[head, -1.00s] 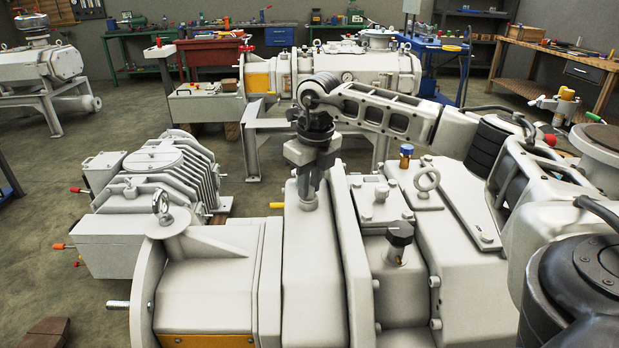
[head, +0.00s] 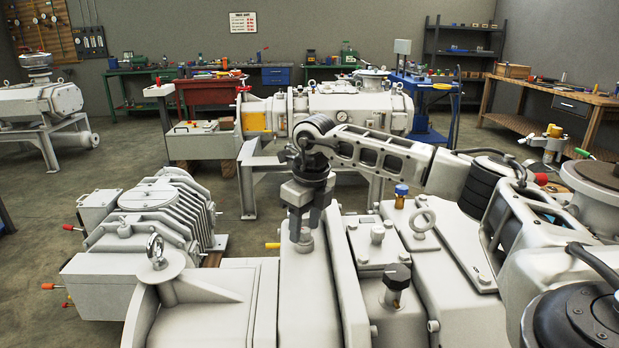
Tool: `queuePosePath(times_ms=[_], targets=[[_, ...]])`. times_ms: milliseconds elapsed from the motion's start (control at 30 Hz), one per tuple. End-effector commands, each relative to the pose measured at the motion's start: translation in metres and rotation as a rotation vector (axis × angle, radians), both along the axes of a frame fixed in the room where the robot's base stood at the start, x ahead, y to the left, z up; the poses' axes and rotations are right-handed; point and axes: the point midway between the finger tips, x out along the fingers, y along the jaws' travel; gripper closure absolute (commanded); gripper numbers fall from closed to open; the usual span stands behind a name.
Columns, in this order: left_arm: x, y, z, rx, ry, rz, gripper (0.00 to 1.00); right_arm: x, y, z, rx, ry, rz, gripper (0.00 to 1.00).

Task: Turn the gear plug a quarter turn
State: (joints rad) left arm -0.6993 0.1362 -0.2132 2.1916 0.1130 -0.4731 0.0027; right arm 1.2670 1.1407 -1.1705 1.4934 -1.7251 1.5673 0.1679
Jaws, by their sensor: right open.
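My right gripper (head: 305,228) points straight down over the pale pump housing (head: 303,290) in the head view. Its dark fingers are apart, standing around or just above a small light-grey plug (head: 304,243) on the housing's top. This appears to be the gear plug. The fingers hide its upper part, and I cannot tell whether they touch it. A black hexagonal plug (head: 397,275) stands on a lower block to the right, apart from the gripper. My left gripper is not in view.
A lifting eye (head: 422,222) and a blue-capped fitting (head: 401,195) rise from the housing to the right. Another lifting eye (head: 156,250) stands at the left. A ribbed pump (head: 150,225) sits beyond, with open floor further left.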

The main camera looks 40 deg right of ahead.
Motion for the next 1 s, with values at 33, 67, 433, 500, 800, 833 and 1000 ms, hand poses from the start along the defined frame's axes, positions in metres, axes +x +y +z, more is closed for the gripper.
queuePosePath(times_ms=[33, 67, 433, 500, 800, 833, 1000], targets=[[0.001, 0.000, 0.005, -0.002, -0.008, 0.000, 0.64, 0.000, 0.000, 0.016, 0.002, -0.010, 0.000, 0.54], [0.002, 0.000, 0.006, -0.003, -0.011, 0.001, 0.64, -0.001, 0.000, 0.023, 0.002, -0.011, 0.000, 0.54], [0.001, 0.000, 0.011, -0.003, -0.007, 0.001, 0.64, -0.012, -0.001, 0.112, 0.002, -0.009, 0.002, 0.54], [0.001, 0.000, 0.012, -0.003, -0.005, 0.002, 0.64, -0.013, -0.001, 0.125, 0.002, -0.008, 0.002, 0.54], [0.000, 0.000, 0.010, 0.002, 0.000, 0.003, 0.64, -0.017, -0.002, 0.151, 0.002, -0.005, 0.002, 0.54], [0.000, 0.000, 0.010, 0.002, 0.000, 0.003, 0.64, -0.017, -0.002, 0.152, 0.002, -0.005, 0.002, 0.54], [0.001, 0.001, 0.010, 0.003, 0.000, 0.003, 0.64, -0.017, -0.002, 0.152, 0.001, -0.004, 0.002, 0.54]])
